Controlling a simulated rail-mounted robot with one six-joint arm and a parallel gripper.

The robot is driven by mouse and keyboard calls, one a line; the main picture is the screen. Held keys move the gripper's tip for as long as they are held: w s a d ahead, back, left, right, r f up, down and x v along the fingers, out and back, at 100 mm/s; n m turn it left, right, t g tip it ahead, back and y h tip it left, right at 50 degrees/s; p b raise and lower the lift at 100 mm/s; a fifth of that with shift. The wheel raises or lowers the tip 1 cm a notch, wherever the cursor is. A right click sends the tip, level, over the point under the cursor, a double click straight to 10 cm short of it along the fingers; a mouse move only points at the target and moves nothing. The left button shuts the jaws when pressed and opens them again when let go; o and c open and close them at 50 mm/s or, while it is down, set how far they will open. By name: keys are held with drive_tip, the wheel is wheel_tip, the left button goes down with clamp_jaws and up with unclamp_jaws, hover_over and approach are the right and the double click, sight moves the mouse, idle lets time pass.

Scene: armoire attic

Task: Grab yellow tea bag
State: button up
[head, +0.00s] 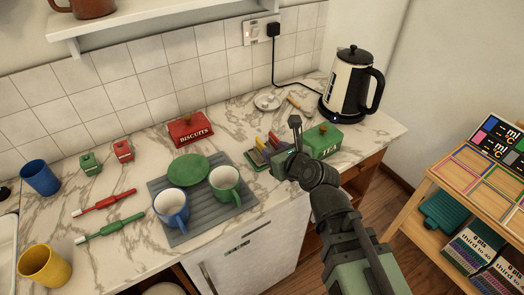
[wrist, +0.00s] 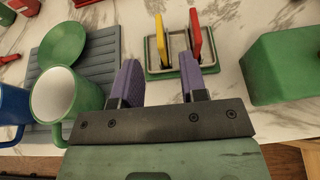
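A green tea tin (head: 323,141) stands right of the rack. A green mug (head: 225,184), blue mug (head: 171,207) and green plate (head: 188,168) sit on the grey mat (head: 195,231) to the left. A kettle (head: 352,82) stands at the back right.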

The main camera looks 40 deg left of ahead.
sight(261, 142)
drive_tip(key=b+x, duration=0.2)
drive_tip(key=x, duration=0.6)
drive_tip(key=shift+a, duration=0.15)
clamp_jaws()
